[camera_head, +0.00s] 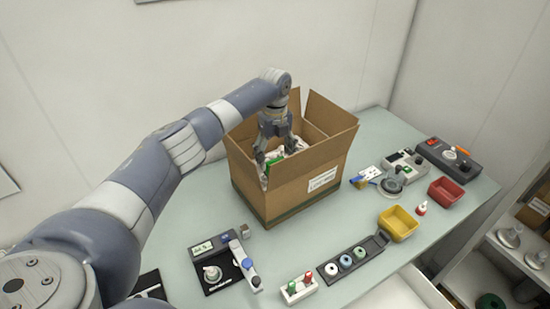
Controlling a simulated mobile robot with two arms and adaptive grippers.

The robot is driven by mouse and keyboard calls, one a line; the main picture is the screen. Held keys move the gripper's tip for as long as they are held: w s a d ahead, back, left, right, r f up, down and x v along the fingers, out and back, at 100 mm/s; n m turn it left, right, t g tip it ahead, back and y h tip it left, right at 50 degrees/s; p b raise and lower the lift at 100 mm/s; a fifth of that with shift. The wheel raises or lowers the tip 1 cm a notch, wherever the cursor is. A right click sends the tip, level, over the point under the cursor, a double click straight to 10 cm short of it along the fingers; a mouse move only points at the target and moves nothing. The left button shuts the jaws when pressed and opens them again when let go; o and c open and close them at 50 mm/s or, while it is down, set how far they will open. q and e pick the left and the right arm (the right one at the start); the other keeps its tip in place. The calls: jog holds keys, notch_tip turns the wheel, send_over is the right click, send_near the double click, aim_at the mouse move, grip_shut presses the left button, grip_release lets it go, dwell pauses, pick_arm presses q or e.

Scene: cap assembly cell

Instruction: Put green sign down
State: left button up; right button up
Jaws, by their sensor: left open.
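My left gripper (276,158) reaches down into the open cardboard box (303,193) from above, and its fingers are spread apart. A small green piece (269,166) shows beside the fingertips, inside the box's near left rim. It may be the green sign, but it is too small and too covered to be sure. White and pale items lie around it in the box. I cannot tell whether a finger touches the green piece. My right gripper is not in view.
The box stands on a pale table (190,215) with its flaps up. A yellow bin (399,224) and a red bin (446,191) stand to its right. Several small fixtures line the front and right, including a black ring tray (350,262). A shelf (478,262) stands at the right.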

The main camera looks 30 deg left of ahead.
aim_at(275, 160)
pick_arm(q)
notch_tip(275, 160, up, 11)
jog(key=b, duration=0.3)
dwell(0.5)
